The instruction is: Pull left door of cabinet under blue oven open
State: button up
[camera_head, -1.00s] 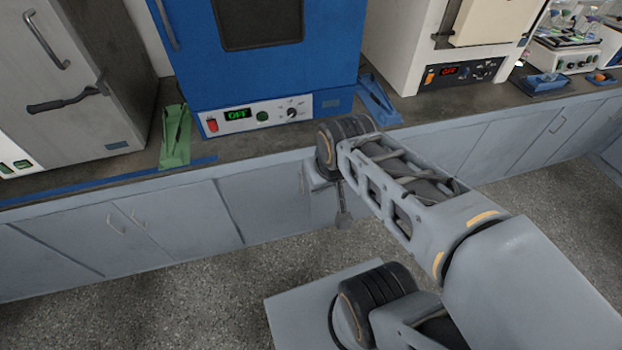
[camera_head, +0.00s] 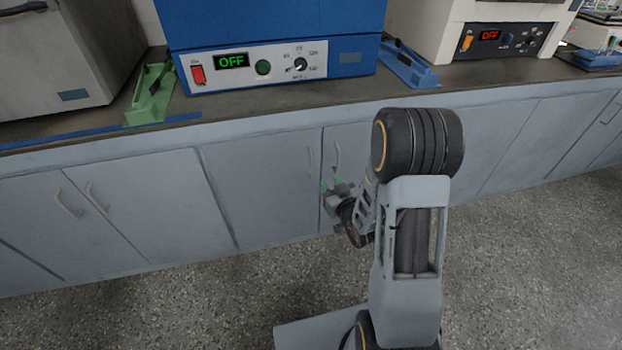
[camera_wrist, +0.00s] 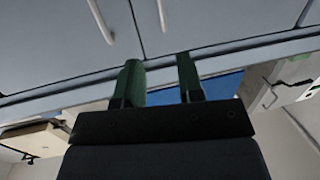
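The blue oven (camera_head: 270,40) stands on the counter; only its lower part shows in the head view. Below it, the cabinet's left door (camera_head: 262,195) looks closed, with its upright handle (camera_head: 310,160) near the right edge. The right door's handle (camera_head: 337,157) is close beside it. My gripper (camera_head: 329,186) has green fingers and is just below the handles in the head view. In the upside-down wrist view, my gripper (camera_wrist: 160,78) is open with an empty gap. The left door's handle (camera_wrist: 162,15) and right door's handle (camera_wrist: 100,22) lie beyond the fingertips, apart from them.
Another cabinet pair (camera_head: 85,205) is to the left. The counter (camera_head: 290,106) holds a green holder (camera_head: 152,95), a blue holder (camera_head: 410,65), a grey oven (camera_head: 60,60) and a white oven (camera_head: 430,30). The speckled floor (camera_head: 240,285) in front of the doors is clear.

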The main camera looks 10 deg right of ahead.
notch_tip(320, 180, down, 2)
jog(key=b, duration=0.3)
send_over(311, 177)
jog(key=shift+w+t, duration=0.25)
jog(key=shift+t, duration=0.15)
grip_shut()
dwell(0.5)
